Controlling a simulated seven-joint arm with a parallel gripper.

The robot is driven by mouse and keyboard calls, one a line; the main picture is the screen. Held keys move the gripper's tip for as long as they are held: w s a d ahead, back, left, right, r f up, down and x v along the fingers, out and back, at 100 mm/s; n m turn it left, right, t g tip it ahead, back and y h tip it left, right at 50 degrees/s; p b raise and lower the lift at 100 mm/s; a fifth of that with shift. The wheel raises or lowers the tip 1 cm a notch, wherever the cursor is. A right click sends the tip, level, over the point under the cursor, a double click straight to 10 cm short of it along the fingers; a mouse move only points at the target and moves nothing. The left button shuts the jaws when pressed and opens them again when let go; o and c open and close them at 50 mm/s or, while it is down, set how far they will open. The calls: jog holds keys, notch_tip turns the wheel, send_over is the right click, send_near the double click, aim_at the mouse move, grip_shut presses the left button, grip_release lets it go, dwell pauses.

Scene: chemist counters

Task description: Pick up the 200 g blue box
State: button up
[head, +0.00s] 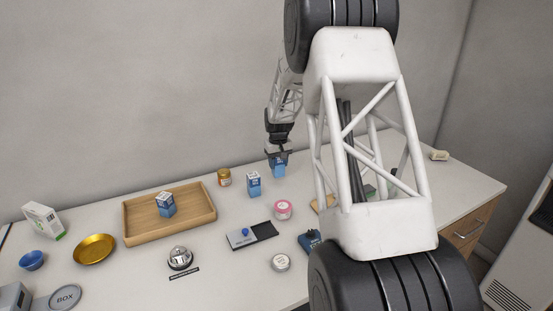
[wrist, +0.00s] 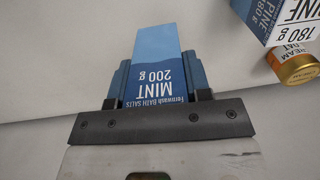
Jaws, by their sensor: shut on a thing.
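My gripper (head: 278,158) is shut on a blue box (head: 279,171) near the back of the counter. In the wrist view this box (wrist: 155,55) reads MINT 200 g, Fernwash bath salts, and sits between the two fingers of my gripper (wrist: 158,80). I cannot tell whether its base touches the counter. A similar blue-and-white box (head: 254,184) stands just left of my gripper; the wrist view shows a box marked PINE 180 g (wrist: 290,18). A third blue box (head: 165,204) stands in the wooden tray (head: 128,222).
An amber jar (head: 224,177) stands close by on the left. A pink-lidded jar (head: 283,210), a black-and-grey scale-like tray (head: 262,230), a bell (head: 180,258) and a gold dish (head: 95,249) lie nearer the front. My arm hides part of the right side.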

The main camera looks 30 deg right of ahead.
jog(key=s+a, duration=0.2)
jog(key=s, duration=0.5)
jog(key=shift+a+r, duration=0.2)
jog(key=shift+r, duration=0.2)
jog(key=shift+s, duration=0.1)
dwell(0.3)
